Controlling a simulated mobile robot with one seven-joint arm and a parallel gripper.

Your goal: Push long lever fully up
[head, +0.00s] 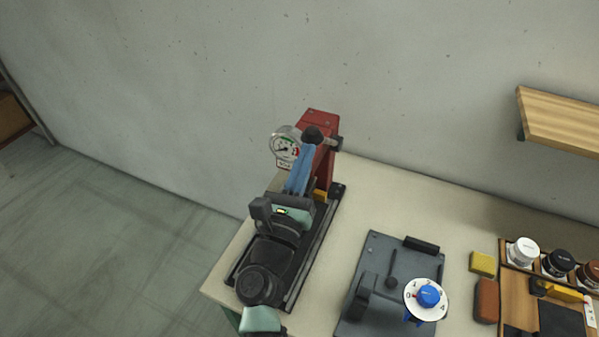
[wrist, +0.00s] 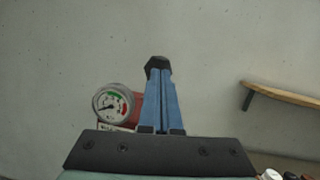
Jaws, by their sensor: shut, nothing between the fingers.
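The red press (head: 318,122) stands at the back of the bench, with a round dial gauge (head: 285,147) on its left side. A black knob (head: 312,134), which looks like the end of the long lever, shows near the top of the press; most of its lever is hidden. My gripper (head: 308,148) has its two blue fingers shut together, with nothing between them. In the wrist view, the shut fingers (wrist: 159,78) point at the dark knob (wrist: 157,64), just past their tips. Whether they touch cannot be told. The gauge (wrist: 112,103) shows left of the fingers.
A grey fixture (head: 362,318) with a blue-knobbed dial (head: 428,295) stands right of my arm. A yellow block (head: 483,262), a brown block (head: 487,300) and a wooden tray (head: 514,283) with jars lie farther right. A wooden shelf (head: 560,118) is on the wall.

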